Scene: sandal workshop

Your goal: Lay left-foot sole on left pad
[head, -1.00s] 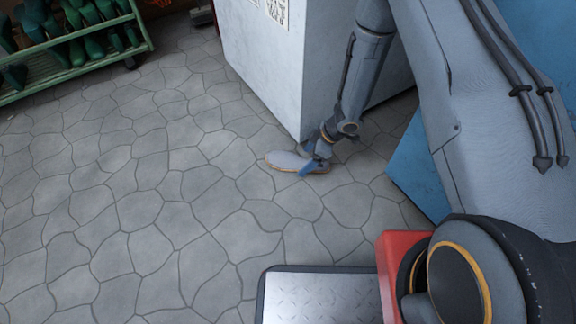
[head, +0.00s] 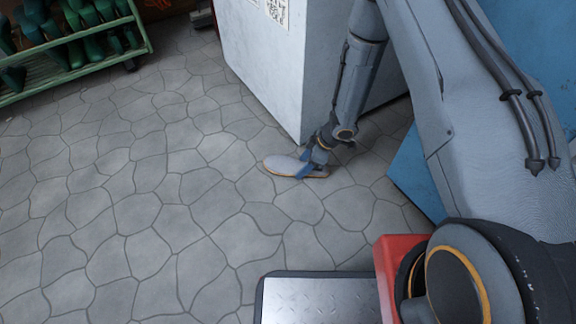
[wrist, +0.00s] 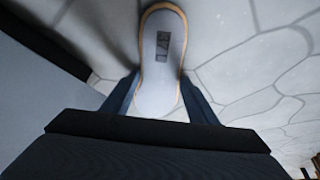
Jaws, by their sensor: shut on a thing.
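A grey sole with a tan edge (head: 283,165) is held in my gripper (head: 308,165), above the stone floor in the head view. Its long axis runs roughly left to right there. In the wrist view the sole (wrist: 161,85) points away from the gripper, with a dark mark on its upper face that I cannot read for certain. The gripper's blue fingers (wrist: 160,98) are shut on its two sides. No left pad shows in either view.
A pale cabinet (head: 265,75) with a printed label stands right behind the gripper. A green rack (head: 75,60) with green shoe forms stands at the upper left. A blue panel (head: 420,175) is at the right. Paved floor (head: 130,220) is clear at the left.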

